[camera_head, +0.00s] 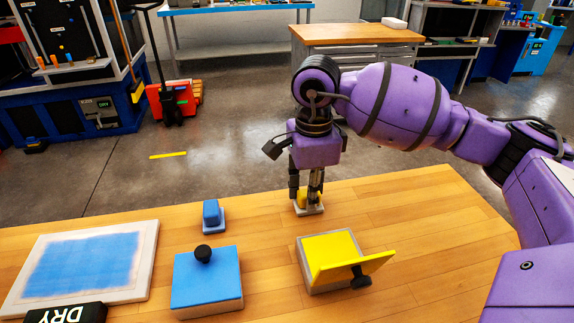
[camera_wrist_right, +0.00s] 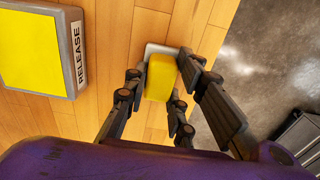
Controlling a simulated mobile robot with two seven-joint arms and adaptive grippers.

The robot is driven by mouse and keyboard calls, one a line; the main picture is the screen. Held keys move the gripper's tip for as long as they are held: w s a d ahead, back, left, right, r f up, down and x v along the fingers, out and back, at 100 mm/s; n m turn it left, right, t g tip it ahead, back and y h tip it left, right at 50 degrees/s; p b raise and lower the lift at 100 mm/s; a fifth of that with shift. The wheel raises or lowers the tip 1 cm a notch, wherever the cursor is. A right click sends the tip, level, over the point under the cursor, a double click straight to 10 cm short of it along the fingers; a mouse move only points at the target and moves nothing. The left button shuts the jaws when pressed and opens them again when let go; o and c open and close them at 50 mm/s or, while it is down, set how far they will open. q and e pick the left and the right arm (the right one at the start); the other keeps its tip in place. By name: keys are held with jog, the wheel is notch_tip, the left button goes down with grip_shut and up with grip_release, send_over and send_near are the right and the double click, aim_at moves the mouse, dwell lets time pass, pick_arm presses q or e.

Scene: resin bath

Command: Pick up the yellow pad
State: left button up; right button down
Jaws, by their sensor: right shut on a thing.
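The yellow pad (camera_head: 301,199) sits on a small pale base (camera_head: 309,210) near the table's far edge. In the right wrist view the yellow pad (camera_wrist_right: 160,78) lies between the fingers, above its pale base (camera_wrist_right: 152,48). My right gripper (camera_head: 307,192) points straight down over it and is shut on it; the fingers partly hide the pad in the head view. I cannot tell whether the base is lifted off the table. My left gripper is not in view.
A yellow box (camera_head: 322,250) with a tilted lid stands in front of the gripper. A blue box (camera_head: 207,282) with a black knob, a blue pad (camera_head: 211,212) and a white-framed blue panel (camera_head: 143,262) are to the left. The table's right side is clear.

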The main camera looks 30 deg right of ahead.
jog(key=shift+r, duration=0.15)
jog(key=shift+r, duration=0.25)
notch_tip(320, 180, up, 2)
jog(key=shift+r, duration=0.2)
jog(key=s+a+r, duration=1)
jog(key=shift+p, duration=0.35)
jog(key=c, duration=2)
grip_release()
jog(key=shift+w, duration=0.1)
jog(key=shift+c, duration=0.2)
jog(key=shift+f, duration=0.1)
jog(key=c, duration=0.4)
